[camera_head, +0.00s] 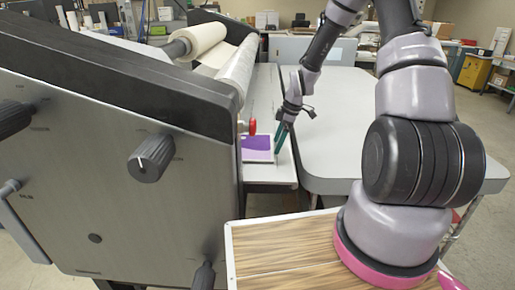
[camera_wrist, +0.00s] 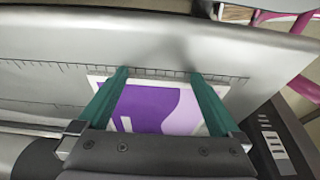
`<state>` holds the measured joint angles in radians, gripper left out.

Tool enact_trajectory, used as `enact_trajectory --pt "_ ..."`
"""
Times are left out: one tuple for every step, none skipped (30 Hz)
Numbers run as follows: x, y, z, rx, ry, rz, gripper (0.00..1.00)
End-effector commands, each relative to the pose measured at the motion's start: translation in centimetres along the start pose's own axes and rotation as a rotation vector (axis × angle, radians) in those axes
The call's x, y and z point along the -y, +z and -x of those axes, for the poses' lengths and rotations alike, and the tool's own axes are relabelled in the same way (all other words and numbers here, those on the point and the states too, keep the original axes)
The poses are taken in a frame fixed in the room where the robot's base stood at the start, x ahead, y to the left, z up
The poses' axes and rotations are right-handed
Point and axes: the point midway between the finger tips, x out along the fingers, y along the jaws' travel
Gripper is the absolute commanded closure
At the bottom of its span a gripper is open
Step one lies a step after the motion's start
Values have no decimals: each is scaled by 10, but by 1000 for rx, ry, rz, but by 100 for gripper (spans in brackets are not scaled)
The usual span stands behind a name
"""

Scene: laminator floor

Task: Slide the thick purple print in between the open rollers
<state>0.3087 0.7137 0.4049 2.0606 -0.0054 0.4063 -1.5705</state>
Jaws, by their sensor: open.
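The purple print (camera_head: 257,148), purple and pale lilac with a white border, lies flat on the feed table (camera_head: 268,173) in front of the laminator. In the wrist view the print (camera_wrist: 150,108) lies below and between my fingers, its far edge close to a ruled scale. My gripper (camera_head: 281,138) is over the print's right side in the head view. In the wrist view my gripper (camera_wrist: 160,75) has its two green fingers apart with nothing clamped between them. The roller gap is hidden behind the laminator's side panel.
The laminator (camera_head: 90,170) with knobs on its side fills the left. A film roll (camera_head: 238,68) sits on top. A red handle (camera_head: 252,127) stands near the print. A grey table (camera_head: 340,125) is clear to the right.

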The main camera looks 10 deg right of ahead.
Motion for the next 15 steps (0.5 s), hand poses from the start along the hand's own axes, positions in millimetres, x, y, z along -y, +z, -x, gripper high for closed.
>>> enact_trajectory --pt "0 -1 0 0 0 0 0" --pt "0 0 0 0 0 0 0" --pt "0 0 0 0 0 0 0" --pt "0 0 0 0 0 0 0" --pt "0 0 0 0 0 0 0" --pt "0 0 0 0 0 0 0" --pt "0 1 0 0 0 0 0" --pt "0 1 0 0 0 0 0" --pt "0 2 1 0 0 -1 0" --pt "0 2 1 0 0 -1 0" --pt "0 3 1 0 0 -1 0" --pt "0 4 1 0 0 -1 0" --pt "0 4 1 0 0 -1 0" --pt "0 4 1 0 0 -1 0" --pt "0 5 2 0 0 -1 0"
